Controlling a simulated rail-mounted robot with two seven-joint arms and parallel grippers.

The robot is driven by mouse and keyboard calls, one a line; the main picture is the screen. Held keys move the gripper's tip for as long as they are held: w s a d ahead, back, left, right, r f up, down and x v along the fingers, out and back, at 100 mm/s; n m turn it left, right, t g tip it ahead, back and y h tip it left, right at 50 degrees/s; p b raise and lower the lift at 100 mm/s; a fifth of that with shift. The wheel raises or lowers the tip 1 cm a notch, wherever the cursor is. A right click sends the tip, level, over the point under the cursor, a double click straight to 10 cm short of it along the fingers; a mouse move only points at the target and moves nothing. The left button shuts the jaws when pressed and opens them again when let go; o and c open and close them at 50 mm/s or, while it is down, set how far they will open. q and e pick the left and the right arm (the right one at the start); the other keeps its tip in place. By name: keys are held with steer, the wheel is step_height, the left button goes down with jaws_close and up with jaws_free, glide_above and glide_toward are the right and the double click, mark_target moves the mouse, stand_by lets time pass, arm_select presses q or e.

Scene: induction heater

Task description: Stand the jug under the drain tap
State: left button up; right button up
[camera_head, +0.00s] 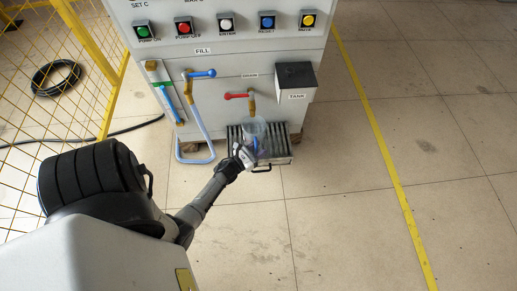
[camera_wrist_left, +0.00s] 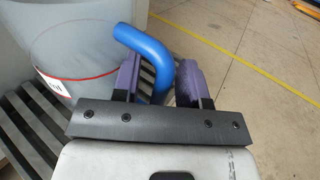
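The clear jug (camera_head: 254,128) stands on the slatted grate below the drain tap (camera_head: 251,102), which has a red lever. In the left wrist view the jug (camera_wrist_left: 85,45) shows a red line, a white label and a blue handle (camera_wrist_left: 158,62). My left gripper (camera_head: 246,156) is at the handle on the near side of the jug. Its purple fingers (camera_wrist_left: 162,82) are on either side of the handle, with a gap visible at the left finger, so it looks open around the handle. The jug's base is partly hidden. My right gripper is not in view.
The slatted grate (camera_head: 282,147) sits against the front of the machine panel (camera_head: 225,66). The blue-handled fill pipe (camera_head: 199,115) is left of the tap, and the TANK box (camera_head: 295,78) is to its right. A yellow mesh fence (camera_head: 100,50) stands at left. Floor at right is clear.

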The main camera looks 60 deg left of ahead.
arm_select(q)
steer(key=shift+r, duration=0.15)
steer(key=p+v, duration=0.3)
steer(key=v, duration=0.8)
steer(key=w+d+r+n+g+y, duration=0.1)
steer(key=w+r+n+g, duration=0.3)
steer(key=n, duration=0.6)
steer(key=w+d+r+n+g+y, duration=0.1)
steer(key=w+r+n+g, duration=0.1)
steer(key=r+n, duration=0.5)
steer(key=s+d+r+n+g+h, duration=0.2)
steer(key=s+d+n+g+h, duration=0.1)
steer(key=d+n, duration=0.4)
steer(key=s+d+r+n+g+h, duration=0.3)
steer(key=s+d+n+g, duration=0.2)
steer(key=d, duration=0.6)
steer(key=s+n, duration=0.2)
steer(key=shift+s+d+r+n, duration=0.2)
steer(key=shift+s+r+n, duration=0.1)
steer(key=shift+s, duration=0.1)
